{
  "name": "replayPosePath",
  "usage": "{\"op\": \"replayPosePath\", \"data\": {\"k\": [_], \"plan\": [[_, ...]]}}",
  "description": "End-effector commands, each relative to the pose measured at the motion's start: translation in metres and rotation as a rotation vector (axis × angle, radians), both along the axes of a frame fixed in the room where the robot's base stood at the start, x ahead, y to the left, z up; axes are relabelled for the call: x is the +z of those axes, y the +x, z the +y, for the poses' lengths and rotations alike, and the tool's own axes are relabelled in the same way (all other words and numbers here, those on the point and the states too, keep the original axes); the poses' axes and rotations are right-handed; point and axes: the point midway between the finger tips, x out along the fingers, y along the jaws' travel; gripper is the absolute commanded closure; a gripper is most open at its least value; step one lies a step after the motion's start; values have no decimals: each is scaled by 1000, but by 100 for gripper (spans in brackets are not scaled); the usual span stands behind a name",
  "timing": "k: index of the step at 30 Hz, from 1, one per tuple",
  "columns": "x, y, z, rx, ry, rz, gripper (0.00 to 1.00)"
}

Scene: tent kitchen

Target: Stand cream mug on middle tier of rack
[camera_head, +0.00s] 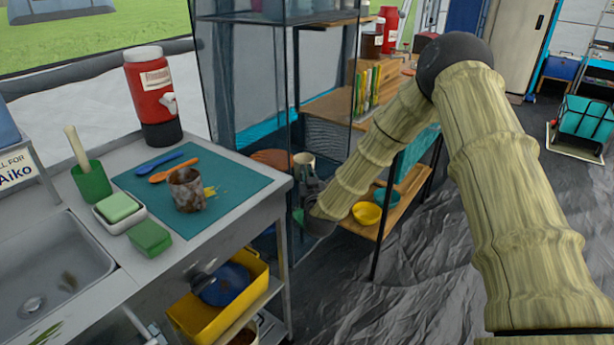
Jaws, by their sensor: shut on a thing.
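The cream mug (304,161) is upright at the end of my arm, just right of the counter's far corner. My gripper (306,183) is shut on it from below and in front, and hides its lower part. The rack (290,115) is a tall frame with thin dark posts and see-through sides behind the counter. My gripper and the mug show between or beside its posts at about middle-tier height. I cannot tell whether the mug touches a tier. A terracotta-coloured round dish (268,157) shows at that height, left of the mug.
The counter (225,240) holds a teal mat (240,187) with a stained brown mug (186,190) and utensils. A red drink dispenser (152,95) stands at the back. A wooden shelf unit (385,225) with a yellow bowl (367,213) stands behind my arm.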

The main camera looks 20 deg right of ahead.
Motion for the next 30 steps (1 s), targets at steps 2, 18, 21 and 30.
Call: {"op": "replayPosePath", "data": {"k": [2, 18, 21, 30], "plan": [[-1, 0, 0, 0, 0, 0, 100], [0, 0, 0, 0, 0, 0, 70], [0, -5, 1, 1, 0, 2, 70], [1, -53, 7, 2, -1, 3, 70]]}}
